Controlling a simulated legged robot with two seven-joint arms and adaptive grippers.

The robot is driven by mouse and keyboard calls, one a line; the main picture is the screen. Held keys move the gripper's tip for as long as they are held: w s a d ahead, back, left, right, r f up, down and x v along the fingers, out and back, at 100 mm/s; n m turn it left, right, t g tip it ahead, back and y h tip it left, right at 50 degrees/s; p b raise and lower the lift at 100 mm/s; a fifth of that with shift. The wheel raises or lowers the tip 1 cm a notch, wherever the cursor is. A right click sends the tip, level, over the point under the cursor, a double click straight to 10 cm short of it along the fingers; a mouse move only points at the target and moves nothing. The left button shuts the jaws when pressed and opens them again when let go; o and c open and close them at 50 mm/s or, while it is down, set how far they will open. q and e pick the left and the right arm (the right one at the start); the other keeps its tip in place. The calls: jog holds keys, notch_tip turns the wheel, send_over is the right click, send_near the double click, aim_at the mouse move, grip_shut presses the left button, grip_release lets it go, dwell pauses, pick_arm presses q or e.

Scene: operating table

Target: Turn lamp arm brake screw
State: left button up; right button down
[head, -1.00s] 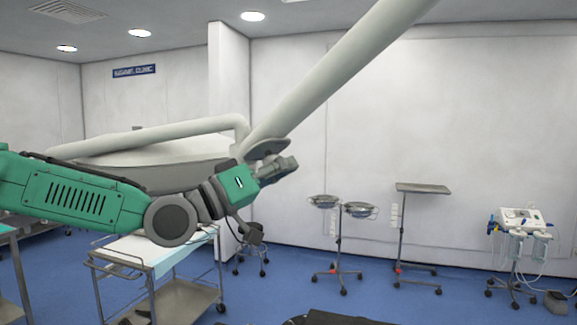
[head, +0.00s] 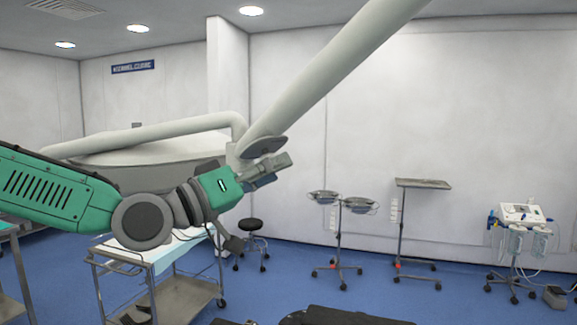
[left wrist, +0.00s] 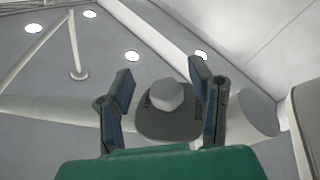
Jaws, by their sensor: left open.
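The white lamp arm (head: 335,80) slants down from the upper right to a joint with a grey oval plate (head: 264,146). My left gripper (head: 268,170) is just below this plate, its fingers pointing right. In the left wrist view, the pale hexagonal brake screw (left wrist: 167,97) stands on a dark grey plate (left wrist: 165,125). The open fingers of my left gripper (left wrist: 163,95) are on either side of the screw, with gaps between. The screw cannot be made out in the head view. My right gripper is not in view.
The broad lamp head (head: 150,165) hangs behind my left arm. A steel trolley (head: 185,295) stands below, with a black stool (head: 250,225) behind it. Basin stands (head: 338,235), a tray stand (head: 422,184) and a medical device (head: 522,215) stand along the back wall. Blue floor lies open between.

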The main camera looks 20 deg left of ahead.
pick_arm(q)
jog(key=v, duration=0.8)
jog(key=shift+s+d, duration=0.2)
jog(key=shift+d, duration=0.05)
jog(key=shift+r, duration=0.1)
